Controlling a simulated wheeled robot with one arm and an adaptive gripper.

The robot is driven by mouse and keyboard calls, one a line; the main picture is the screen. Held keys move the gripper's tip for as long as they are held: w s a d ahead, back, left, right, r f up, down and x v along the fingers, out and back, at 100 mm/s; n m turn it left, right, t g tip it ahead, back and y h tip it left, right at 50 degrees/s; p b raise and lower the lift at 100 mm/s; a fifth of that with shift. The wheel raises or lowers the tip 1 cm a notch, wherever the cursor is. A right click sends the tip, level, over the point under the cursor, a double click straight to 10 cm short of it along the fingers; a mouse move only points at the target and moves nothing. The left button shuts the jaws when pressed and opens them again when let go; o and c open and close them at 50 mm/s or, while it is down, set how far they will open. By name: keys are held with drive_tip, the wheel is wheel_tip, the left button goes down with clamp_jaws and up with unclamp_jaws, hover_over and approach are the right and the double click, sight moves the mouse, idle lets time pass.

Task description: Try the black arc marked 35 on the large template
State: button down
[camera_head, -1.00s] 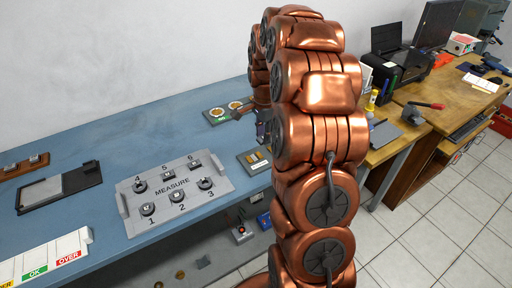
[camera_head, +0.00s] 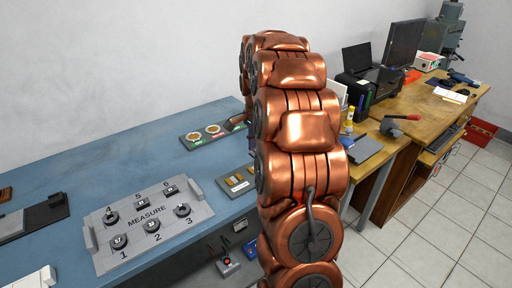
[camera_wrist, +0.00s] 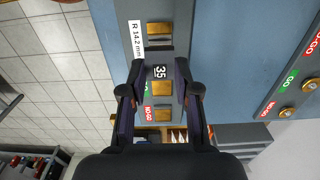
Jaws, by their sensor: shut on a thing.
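The black arc marked 35 (camera_wrist: 160,72) is between the fingertips of my gripper (camera_wrist: 158,67) in the wrist view, its white number facing the camera. My gripper is shut on it. Below or behind it is a grey plate (camera_wrist: 173,62) with brass blocks, a white "R 14.2 mm" label and green and red GO and NO-GO labels. The same plate seems to show in the head view (camera_head: 225,180), just left of my arm. I cannot tell whether the arc touches a block. My arm hides the gripper in the head view. Which template is the large one is unclear.
A grey MEASURE tray (camera_head: 168,236) with numbered dark pieces lies on the blue bench (camera_head: 75,165). A dark panel (camera_head: 193,137) with round brass parts and coloured labels lies behind the plate. A wooden desk (camera_head: 385,152) with a laptop and other items stands right.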

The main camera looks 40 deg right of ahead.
drive_tip(key=shift+f+b, duration=1.1)
drive_tip(key=shift+f, duration=1.7)
drive_tip(key=shift+f, duration=0.25)
drive_tip(key=c, duration=0.8)
unclamp_jaws()
drive_tip(key=shift+o, duration=0.2)
drive_tip(key=shift+c, duration=0.4)
drive_tip(key=c, duration=0.4)
drive_tip(key=shift+c, duration=0.2)
drive_tip(key=shift+r, duration=0.1)
